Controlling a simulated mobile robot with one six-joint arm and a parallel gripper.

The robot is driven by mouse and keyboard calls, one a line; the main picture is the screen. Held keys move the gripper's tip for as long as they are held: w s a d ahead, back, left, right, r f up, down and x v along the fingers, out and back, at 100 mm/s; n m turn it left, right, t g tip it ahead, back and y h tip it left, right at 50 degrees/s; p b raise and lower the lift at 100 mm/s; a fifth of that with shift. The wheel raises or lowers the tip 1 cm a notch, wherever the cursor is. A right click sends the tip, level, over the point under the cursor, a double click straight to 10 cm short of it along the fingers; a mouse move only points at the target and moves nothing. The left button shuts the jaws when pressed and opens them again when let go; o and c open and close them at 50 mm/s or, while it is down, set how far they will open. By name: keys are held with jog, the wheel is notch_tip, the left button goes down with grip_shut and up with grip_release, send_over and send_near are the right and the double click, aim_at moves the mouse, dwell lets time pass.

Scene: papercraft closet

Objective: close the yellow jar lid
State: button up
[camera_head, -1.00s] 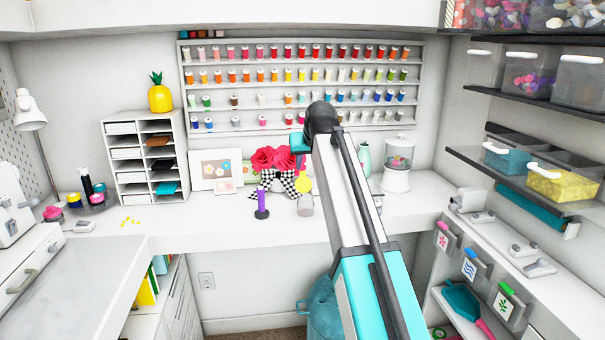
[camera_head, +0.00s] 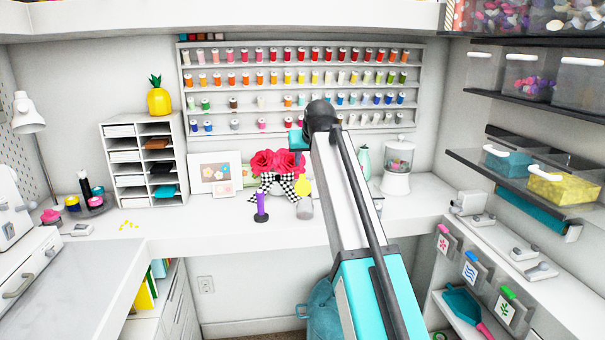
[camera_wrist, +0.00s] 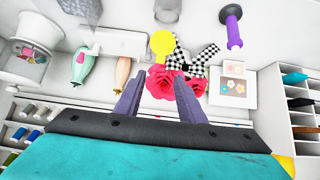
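The yellow jar lid (camera_head: 303,187) stands up, tilted open, above a small clear jar (camera_head: 305,208) on the white desk. In the wrist view the round yellow lid (camera_wrist: 162,43) shows face-on, with the clear jar (camera_wrist: 168,12) at the top edge. My gripper (camera_wrist: 157,95) is open and empty, its two purple-grey fingers spread. Red roses (camera_wrist: 172,85) show between and beyond the fingers. The lid is farther out than the fingertips and apart from them. In the head view my gripper (camera_head: 297,145) hangs above the roses, its fingers hard to make out.
A checkered ribbon (camera_head: 285,184) and the roses are just behind and beside the jar. A purple-topped spool holder (camera_head: 261,207) stands left of it. A framed flower picture (camera_head: 215,174) leans behind. A white lidded dispenser (camera_head: 397,175) stands right. The front of the desk is mostly clear.

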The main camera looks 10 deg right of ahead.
aim_at(302, 175)
jog(key=p+x, duration=0.1)
jog(key=x, duration=1)
jog(key=shift+f, duration=0.1)
jog(key=shift+c, duration=0.4)
grip_shut()
